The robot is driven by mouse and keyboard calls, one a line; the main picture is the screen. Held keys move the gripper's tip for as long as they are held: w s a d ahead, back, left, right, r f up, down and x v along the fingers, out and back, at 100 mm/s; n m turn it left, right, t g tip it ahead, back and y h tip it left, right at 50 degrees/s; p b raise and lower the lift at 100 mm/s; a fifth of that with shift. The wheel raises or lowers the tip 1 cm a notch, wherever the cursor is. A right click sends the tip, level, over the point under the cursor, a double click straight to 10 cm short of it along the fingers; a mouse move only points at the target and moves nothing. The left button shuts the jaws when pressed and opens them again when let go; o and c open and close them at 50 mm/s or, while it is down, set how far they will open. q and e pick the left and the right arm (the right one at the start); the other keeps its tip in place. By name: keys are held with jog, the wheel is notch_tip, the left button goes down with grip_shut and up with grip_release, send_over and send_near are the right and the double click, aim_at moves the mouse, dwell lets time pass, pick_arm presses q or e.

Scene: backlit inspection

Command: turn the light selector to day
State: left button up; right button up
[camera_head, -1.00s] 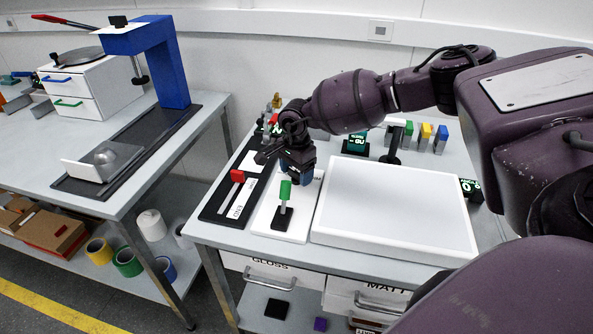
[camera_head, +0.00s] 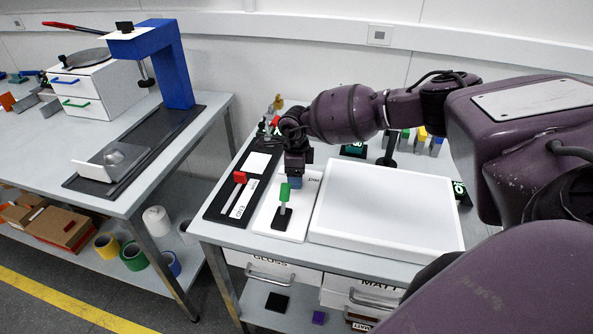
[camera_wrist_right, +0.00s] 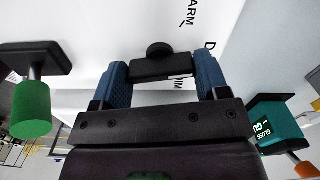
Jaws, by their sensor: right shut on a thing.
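The light selector shows in the right wrist view as a black bar-shaped knob (camera_wrist_right: 166,67) with a round boss, on a white panel. My right gripper (camera_wrist_right: 163,80) has its blue-padded fingers on either side of the bar and is shut on it. Partly hidden printed labels lie around the knob; "ARM" and "IM" can be read, and a "D" starts another word, its rest hidden. In the head view my right gripper (camera_head: 295,182) points down at the back of the white panel (camera_head: 265,218) and hides the knob. My left gripper is not in view.
A green-handled lever (camera_head: 284,193) stands close in front of the gripper. A red-knobbed slider (camera_head: 239,178) on a black plate is to its left. A large white light box (camera_head: 385,208) is to the right. Coloured blocks and dark labelled signs stand behind.

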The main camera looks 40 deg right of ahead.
jog(key=shift+r+m+p, duration=0.1)
jog(key=shift+m+p, duration=0.2)
jog(key=shift+m, duration=0.7)
jog(key=o, duration=0.9)
jog(key=shift+o, duration=0.2)
notch_tip(320, 180, up, 11)
